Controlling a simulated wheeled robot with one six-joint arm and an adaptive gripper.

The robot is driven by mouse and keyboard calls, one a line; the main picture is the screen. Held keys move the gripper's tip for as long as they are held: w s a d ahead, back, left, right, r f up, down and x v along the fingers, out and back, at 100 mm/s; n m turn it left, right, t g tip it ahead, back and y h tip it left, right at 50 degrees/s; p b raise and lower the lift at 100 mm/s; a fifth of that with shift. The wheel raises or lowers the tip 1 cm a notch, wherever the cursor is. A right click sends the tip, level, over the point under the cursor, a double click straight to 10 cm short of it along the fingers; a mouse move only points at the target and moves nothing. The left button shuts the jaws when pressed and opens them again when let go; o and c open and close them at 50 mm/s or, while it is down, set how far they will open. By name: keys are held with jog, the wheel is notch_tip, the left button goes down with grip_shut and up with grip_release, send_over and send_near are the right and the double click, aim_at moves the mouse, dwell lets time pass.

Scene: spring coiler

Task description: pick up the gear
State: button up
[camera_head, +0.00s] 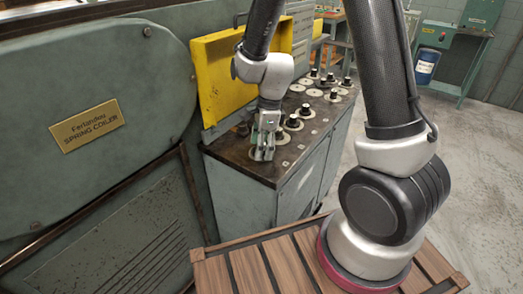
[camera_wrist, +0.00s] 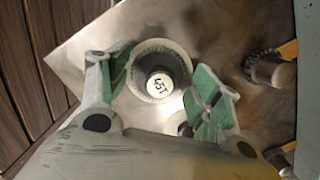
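In the wrist view, a gear (camera_wrist: 159,79) with a pale round rim and a dark raised hub lies on the metal top. A light label on its hub looks like "45T". My gripper (camera_wrist: 163,82) has its two green-padded fingers apart, one on each side of the gear in the picture; I cannot tell whether they touch it. In the head view, my gripper (camera_head: 263,147) points down at the near end of the cabinet top (camera_head: 240,158), and hides the gear below it.
Several other gears (camera_head: 292,123) with dark hubs stand farther back on the cabinet. One hub (camera_wrist: 270,69) shows right of my gripper. A yellow panel (camera_head: 222,80) rises along the left side. The spring coiler (camera_head: 90,100) is at left, a wooden slatted platform (camera_head: 250,268) in front.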

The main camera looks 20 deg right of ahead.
jog(key=c, duration=0.8)
notch_tip(320, 180, up, 13)
jog(key=shift+f, duration=0.1)
